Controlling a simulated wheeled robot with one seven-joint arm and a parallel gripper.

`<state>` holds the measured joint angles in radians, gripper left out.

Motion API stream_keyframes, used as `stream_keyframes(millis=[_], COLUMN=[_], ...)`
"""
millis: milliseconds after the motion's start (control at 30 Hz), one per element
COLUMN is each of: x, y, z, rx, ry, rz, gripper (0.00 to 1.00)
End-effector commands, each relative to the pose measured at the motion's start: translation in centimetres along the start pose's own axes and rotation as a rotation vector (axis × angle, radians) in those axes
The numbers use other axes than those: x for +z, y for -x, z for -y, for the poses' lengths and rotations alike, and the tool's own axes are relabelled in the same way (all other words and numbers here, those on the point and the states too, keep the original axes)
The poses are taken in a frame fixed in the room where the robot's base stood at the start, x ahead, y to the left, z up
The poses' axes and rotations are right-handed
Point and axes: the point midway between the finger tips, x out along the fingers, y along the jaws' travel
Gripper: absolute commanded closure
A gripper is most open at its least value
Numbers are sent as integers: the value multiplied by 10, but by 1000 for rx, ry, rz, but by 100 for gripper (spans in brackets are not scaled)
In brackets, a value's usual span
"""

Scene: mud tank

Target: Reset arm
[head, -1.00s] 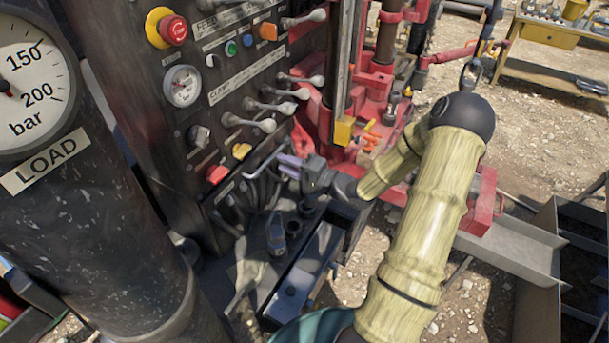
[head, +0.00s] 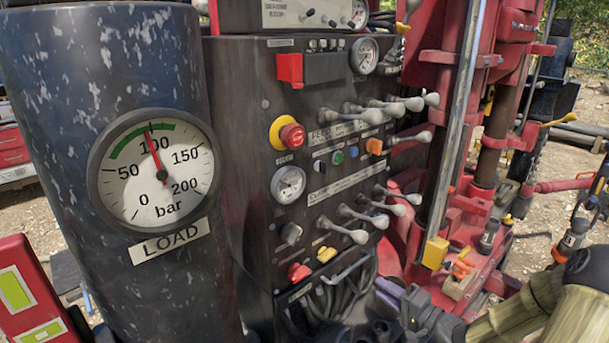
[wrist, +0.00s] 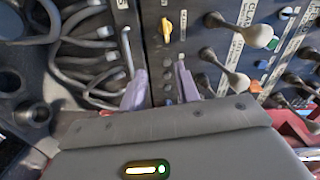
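My gripper (head: 384,290) is at the bottom of the head view, just right of the control panel's (head: 245,130) lower edge. My arm (head: 520,308) reaches in from the lower right corner. In the wrist view the two pale purple fingers of my gripper (wrist: 160,82) stand apart with nothing between them. They point toward the dark panel face and a bundle of grey hoses (wrist: 88,55). My gripper is open and empty. Most of my arm is outside the head view.
A thick dark column with a LOAD gauge (head: 155,172) stands left. Several levers (head: 380,215) stick out of the panel above my gripper. A metal handle (head: 340,275) is close to its left. Red rig parts (head: 470,220) stand behind and right.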

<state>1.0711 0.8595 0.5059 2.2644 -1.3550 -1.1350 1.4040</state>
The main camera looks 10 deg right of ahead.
Motion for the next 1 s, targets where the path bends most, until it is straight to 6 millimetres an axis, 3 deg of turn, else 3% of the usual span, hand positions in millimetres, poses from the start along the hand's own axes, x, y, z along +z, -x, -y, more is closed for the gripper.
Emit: stream_keyframes(millis=[200, 367, 667, 1000], x=[15, 27, 68, 162], y=[-25, -24, 12, 67], z=[-20, -29, -8, 37], rx=[323, 614, 1041, 1220], ry=[242, 461, 733, 781], rz=[22, 67, 235, 563], gripper=[68, 68, 68, 68])
